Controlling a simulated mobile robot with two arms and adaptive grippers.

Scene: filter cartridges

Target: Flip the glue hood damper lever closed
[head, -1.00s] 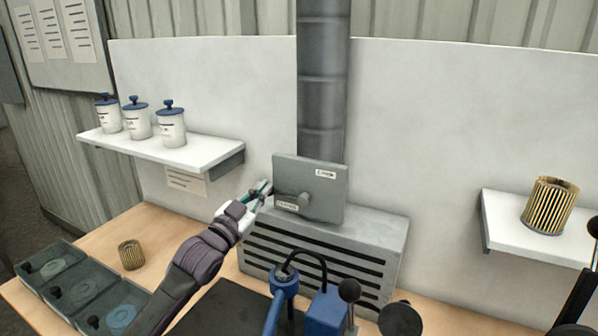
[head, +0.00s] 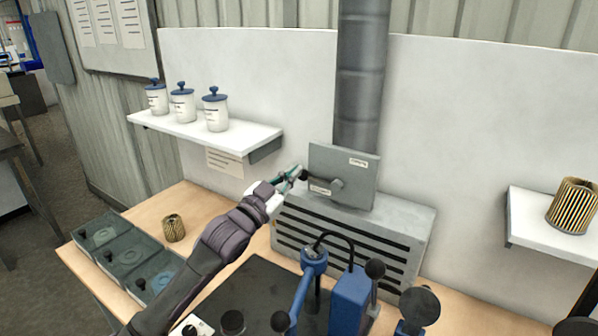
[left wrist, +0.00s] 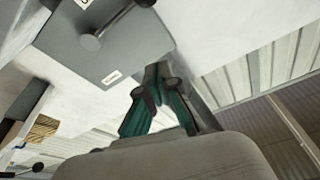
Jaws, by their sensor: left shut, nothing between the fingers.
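The glue hood (head: 400,220) is a grey slotted box under a round duct. A square grey damper plate (head: 360,170) stands on it with two small labels, too small to read. The damper lever (head: 337,184) has its pivot near the plate's middle; its arm appears to point left, with a dark end near the plate's left edge. My left gripper (head: 298,171) is shut and empty beside that edge; I cannot tell whether it touches the lever. In the left wrist view the fingers (left wrist: 158,82) are beside the plate (left wrist: 125,45). My right gripper is out of view.
A wall shelf (head: 220,137) with three white canisters is at left, and another shelf (head: 540,222) with a pleated cartridge at right. Dark bins (head: 125,257) and a small cartridge (head: 173,228) sit on the bench at left. A blue press (head: 350,295) stands before the hood.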

